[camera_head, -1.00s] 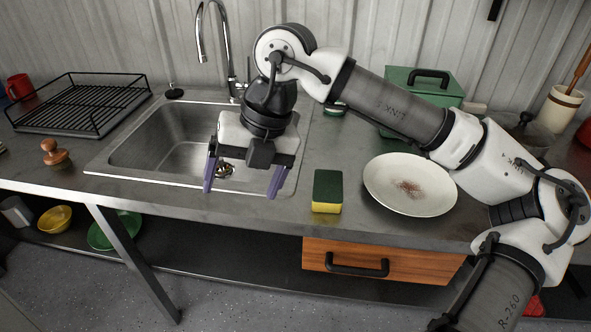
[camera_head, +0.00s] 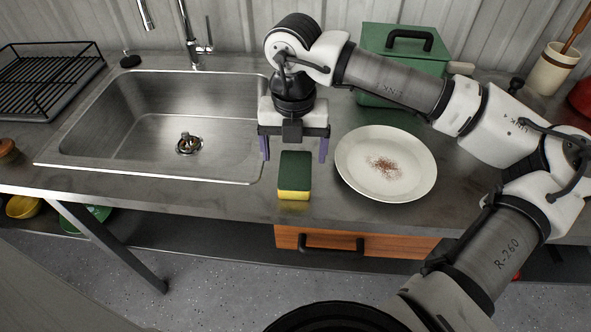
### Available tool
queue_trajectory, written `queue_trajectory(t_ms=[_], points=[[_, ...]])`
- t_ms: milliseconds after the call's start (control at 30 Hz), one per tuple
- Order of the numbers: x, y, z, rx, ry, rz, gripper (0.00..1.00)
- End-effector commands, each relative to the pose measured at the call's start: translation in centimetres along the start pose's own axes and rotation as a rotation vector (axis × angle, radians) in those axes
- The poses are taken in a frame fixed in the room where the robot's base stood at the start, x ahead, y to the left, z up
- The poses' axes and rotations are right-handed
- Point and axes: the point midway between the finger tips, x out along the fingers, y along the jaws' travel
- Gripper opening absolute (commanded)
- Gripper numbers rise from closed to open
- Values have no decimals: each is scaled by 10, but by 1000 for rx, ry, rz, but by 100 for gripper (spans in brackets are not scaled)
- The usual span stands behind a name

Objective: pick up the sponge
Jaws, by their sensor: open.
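The sponge (camera_head: 294,176), dark green on top with a yellow lower layer, rests on the grey counter between the sink and a white plate. My gripper (camera_head: 294,152) is open, with its two purple fingers pointing down and spread apart. In the picture its fingertips appear on either side of the sponge's far end. The sponge's top and front are in clear view. I cannot tell from this view how high the fingertips are above the counter, and the jaws look empty.
A white plate (camera_head: 386,164) with brown crumbs lies right of the sponge. The steel sink (camera_head: 110,125) with its faucet (camera_head: 190,40) is to the left. A green box (camera_head: 375,50) stands behind. The counter (camera_head: 240,203) is clear in front, above a wooden drawer (camera_head: 390,245).

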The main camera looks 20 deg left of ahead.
Motion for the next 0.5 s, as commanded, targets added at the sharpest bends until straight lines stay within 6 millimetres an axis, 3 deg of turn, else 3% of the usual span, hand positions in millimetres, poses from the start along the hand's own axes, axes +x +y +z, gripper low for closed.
queue_trajectory(t_ms=[167,500], points=[[10,-1,-1,-1,2,1,85],[52,-2,-1,-1,2,1,85]])
